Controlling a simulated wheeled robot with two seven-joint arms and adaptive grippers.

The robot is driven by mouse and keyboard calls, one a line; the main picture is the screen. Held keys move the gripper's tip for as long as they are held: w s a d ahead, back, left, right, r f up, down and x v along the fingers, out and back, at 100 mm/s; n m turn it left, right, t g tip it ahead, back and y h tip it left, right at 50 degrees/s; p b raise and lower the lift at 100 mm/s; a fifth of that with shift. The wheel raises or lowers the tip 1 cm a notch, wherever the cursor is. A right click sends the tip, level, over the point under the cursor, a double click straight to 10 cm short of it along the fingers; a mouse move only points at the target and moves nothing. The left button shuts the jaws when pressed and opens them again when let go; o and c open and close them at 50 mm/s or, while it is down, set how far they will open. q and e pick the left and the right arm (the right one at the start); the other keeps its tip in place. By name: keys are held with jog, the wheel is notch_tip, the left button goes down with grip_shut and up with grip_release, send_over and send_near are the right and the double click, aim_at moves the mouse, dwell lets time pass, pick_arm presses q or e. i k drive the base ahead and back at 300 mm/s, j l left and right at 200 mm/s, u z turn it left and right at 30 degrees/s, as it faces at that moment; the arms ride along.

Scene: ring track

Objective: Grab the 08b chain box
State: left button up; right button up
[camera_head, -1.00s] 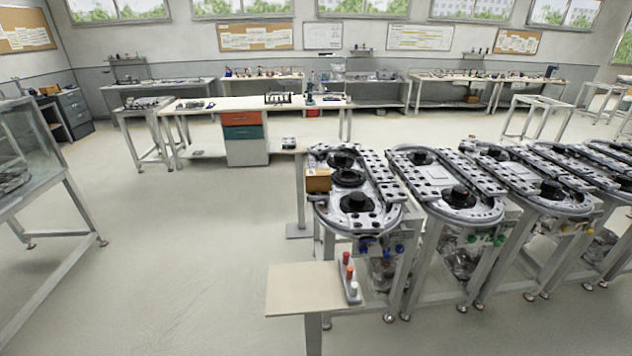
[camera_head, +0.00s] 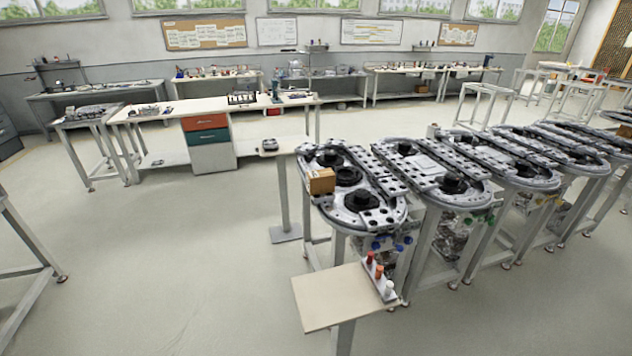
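A small brown cardboard box (camera_head: 321,181) sits on the left edge of the nearest ring track station (camera_head: 365,219). Its label is too small to read, so I cannot tell whether it is the 08b chain box. Neither of my grippers shows in the head view.
A small beige side table (camera_head: 330,297) with a row of red and white bottles (camera_head: 378,276) stands in front of the nearest station. Several more stations run off to the right. A workbench with an orange and a teal drawer (camera_head: 208,138) stands behind left. The floor (camera_head: 170,270) at left is clear.

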aim_at(323, 180)
jog(key=i+j+z, duration=0.2)
jog(key=j, duration=0.25)
jog(key=j+z, duration=0.25)
jog(key=j, duration=0.25)
jog(key=i+j+z, duration=0.2)
jog(key=j, duration=0.3)
jog(key=i+j+z, duration=0.15)
jog(key=j+z, duration=0.15)
jog(key=j, duration=0.3)
jog(key=j+z, duration=0.3)
jog(key=j, duration=0.25)
jog(key=i+j+z, duration=0.15)
jog(key=j, duration=0.2)
jog(key=i+j+z, duration=0.15)
jog(key=j, duration=0.25)
jog(key=i+j+z, duration=0.15)
jog(key=j, duration=0.25)
jog(key=i+j+z, duration=0.2)
jog(key=j, duration=0.65)
jog(key=j+z, duration=0.2)
jog(key=j, duration=0.65)
jog(key=k, duration=0.05)
